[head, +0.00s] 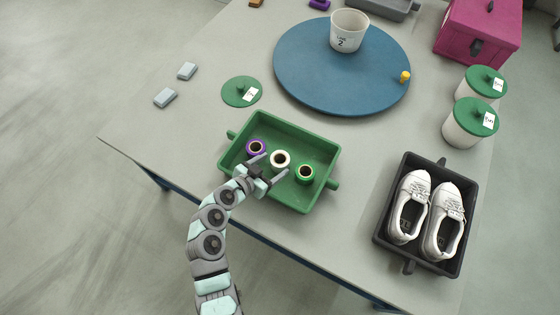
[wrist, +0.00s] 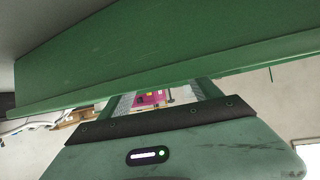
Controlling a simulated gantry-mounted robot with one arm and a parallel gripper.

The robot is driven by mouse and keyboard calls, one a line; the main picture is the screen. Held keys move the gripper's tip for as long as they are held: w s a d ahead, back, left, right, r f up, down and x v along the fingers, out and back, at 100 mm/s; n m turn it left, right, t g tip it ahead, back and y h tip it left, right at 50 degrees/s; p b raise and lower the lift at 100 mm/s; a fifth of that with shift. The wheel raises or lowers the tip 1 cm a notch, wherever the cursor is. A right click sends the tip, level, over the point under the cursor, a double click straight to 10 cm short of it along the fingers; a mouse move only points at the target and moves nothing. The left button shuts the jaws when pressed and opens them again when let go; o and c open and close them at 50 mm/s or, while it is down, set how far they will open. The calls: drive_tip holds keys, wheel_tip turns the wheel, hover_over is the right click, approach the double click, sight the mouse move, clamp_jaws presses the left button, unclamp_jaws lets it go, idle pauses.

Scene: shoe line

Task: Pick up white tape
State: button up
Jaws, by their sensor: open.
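The white tape (head: 280,159) lies in the green tray (head: 318,149), between a purple tape (head: 256,147) on its left and a green tape (head: 305,173) on its right. My gripper (head: 277,164) is open, over the tray's near side. Its two fingertips are close to the white tape's near edge, one toward its left and one toward its right. I cannot tell whether they touch it. In the wrist view my open fingers (wrist: 160,95) show beneath a broad green surface, probably the tray; no tape is visible there.
A black tray (head: 378,235) with white shoes (head: 428,215) stands at the right. Behind are a blue round board (head: 310,75) with a white cup (head: 348,32), a green lid (head: 241,91), and green-lidded pots (head: 468,125). The table left of the green tray is mostly clear.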

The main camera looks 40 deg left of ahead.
sight(284, 157)
drive_tip(key=b+x, duration=0.1)
drive_tip(key=x, duration=0.4)
drive_tip(key=shift+w+a+f, duration=0.15)
drive_tip(key=shift+f, duration=0.05)
drive_tip(key=c, duration=1.2)
drive_tip(key=shift+o, duration=0.2)
drive_tip(key=shift+r, duration=0.1)
wheel_tip(284, 157, up, 20)
drive_tip(key=p, duration=0.4)
drive_tip(key=shift+p, duration=0.35)
